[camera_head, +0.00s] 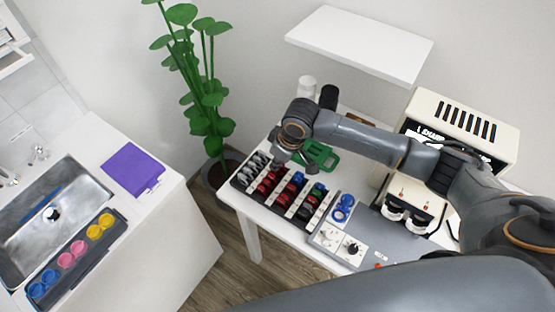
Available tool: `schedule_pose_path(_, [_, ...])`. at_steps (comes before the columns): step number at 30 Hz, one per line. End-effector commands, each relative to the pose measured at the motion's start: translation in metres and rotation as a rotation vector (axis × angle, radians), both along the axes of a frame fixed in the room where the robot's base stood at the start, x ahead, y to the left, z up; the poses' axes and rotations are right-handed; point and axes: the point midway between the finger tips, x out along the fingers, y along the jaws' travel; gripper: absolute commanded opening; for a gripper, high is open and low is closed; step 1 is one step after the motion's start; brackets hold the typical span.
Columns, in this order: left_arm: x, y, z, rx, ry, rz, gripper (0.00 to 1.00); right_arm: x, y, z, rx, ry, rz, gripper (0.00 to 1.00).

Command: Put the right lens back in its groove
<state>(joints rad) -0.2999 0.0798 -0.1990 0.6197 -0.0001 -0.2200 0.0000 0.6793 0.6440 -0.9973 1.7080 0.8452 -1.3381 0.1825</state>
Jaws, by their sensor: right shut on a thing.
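A lens case (246,189) stands on the white table, with rows of grey, red, blue and green-rimmed lenses in its grooves. My right gripper (279,163) is over the back edge of the case, pointing down. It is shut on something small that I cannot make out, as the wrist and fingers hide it. I cannot tell whether the held thing touches the case or which groove is under it. My left gripper is not in view.
A green object (319,156) lies behind the case. Blue round pieces (343,207) and a control panel (338,243) are to its right, near a cream machine (460,128). A plant (205,100) stands left of the table. A counter with a sink (50,213) is further left.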

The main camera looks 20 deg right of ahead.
Motion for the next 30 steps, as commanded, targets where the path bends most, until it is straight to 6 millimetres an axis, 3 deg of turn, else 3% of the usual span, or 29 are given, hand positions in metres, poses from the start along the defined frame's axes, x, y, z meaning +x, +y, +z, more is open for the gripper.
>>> schedule_pose_path(19, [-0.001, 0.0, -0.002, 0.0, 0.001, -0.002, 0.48, 0.0, 0.0, -0.02, 0.0, 0.001, -0.001, 0.0])
schedule_pose_path(29, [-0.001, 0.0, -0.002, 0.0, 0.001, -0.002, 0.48, 0.0, 0.0, -0.021, 0.0, 0.0, -0.001, 0.0])
schedule_pose_path(30, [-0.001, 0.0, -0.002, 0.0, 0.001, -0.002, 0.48, 0.0, 0.0, -0.021, 0.0, 0.0, 0.0, 0.16])
